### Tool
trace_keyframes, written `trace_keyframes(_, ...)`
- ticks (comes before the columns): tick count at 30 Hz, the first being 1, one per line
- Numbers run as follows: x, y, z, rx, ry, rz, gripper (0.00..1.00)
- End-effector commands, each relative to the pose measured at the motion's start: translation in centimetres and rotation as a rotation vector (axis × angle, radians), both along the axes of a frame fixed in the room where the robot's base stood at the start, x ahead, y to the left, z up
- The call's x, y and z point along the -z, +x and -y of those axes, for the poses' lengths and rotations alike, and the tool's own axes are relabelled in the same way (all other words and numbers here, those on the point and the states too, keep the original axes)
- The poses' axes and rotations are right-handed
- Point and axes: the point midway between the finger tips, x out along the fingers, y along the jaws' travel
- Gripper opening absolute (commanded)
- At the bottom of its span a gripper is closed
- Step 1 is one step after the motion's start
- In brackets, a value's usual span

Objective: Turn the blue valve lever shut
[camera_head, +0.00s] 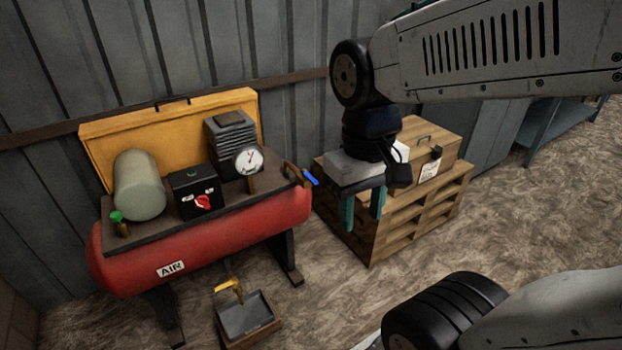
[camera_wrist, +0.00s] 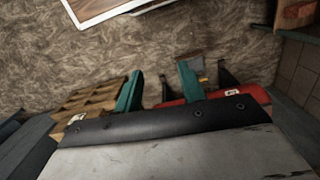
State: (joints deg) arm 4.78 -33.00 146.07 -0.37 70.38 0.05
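The blue valve lever (camera_head: 311,179) is at the right end of the red air compressor tank (camera_head: 230,233), on a brass-coloured pipe fitting (camera_head: 293,172). It is small and its exact angle is hard to tell. My gripper (camera_head: 362,211) hangs to the right of the lever, pointing down, with its two green fingers apart and nothing between them. In the wrist view my gripper (camera_wrist: 158,88) also shows spread, empty fingers, with the red tank (camera_wrist: 205,97) behind the right one. The blue lever cannot be made out in the wrist view.
A wooden pallet (camera_head: 410,224) with a wooden box (camera_head: 432,150) stands right of the compressor, behind my gripper. A gauge (camera_head: 248,160), a red knob (camera_head: 203,202) and a green knob (camera_head: 117,216) sit atop the compressor.

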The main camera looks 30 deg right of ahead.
Motion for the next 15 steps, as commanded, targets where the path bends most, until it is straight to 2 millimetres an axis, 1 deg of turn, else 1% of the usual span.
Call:
trace_keyframes(1, 1.1, 0.6, 0.7, 0.021, 0.000, -0.056, 0.40)
trace_keyframes(3, 2.6, 1.9, 1.6, 0.042, -0.005, -0.095, 0.40)
trace_keyframes(5, 4.0, 3.3, 2.6, 0.056, -0.012, -0.110, 0.40)
trace_keyframes(6, 5.0, 4.3, 3.3, 0.066, -0.018, -0.113, 0.40)
trace_keyframes(8, 6.6, 5.9, 4.4, 0.077, -0.028, -0.112, 0.40)
trace_keyframes(11, 9.7, 8.5, 6.3, 0.089, -0.043, -0.092, 0.40)
trace_keyframes(12, 11.0, 9.6, 7.2, 0.091, -0.050, -0.081, 0.40)
trace_keyframes(14, 13.1, 11.3, 8.4, 0.095, -0.060, -0.054, 0.40)
trace_keyframes(15, 14.5, 12.3, 9.3, 0.093, -0.066, -0.035, 0.40)
